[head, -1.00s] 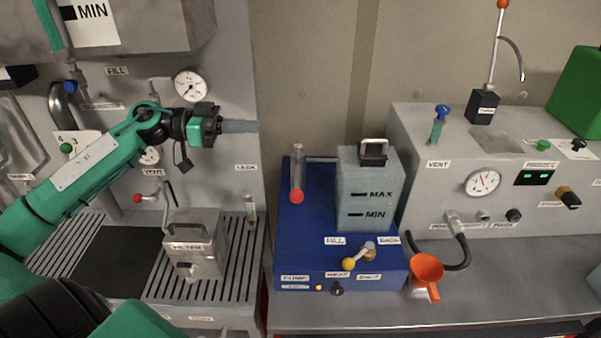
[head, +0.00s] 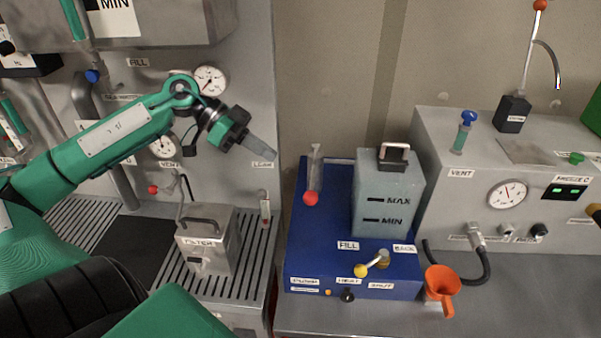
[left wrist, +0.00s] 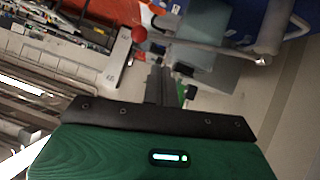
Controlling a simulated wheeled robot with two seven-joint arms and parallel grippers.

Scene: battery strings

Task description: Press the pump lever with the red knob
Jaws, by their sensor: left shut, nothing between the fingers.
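The pump lever's red knob (head: 311,198) hangs at the low end of a pale, upright lever at the left of the blue pump unit (head: 300,240). A red knob (left wrist: 139,33) beside a grey rod also shows in the left wrist view, near the top. My left gripper (head: 270,155) is shut and empty. In the head view it appears up and left of the red knob, pointing right and down, apart from it. Its closed fingers (left wrist: 158,85) show in the middle of the left wrist view. My right gripper is not in view.
A grey tank (head: 375,205) stands on the blue unit, with a yellow-knobbed valve (head: 361,270) in front. An orange funnel (head: 441,285) is at its right. A metal filter box (head: 205,245) stands on the slatted bench at left. A grey console (head: 435,145) is at right.

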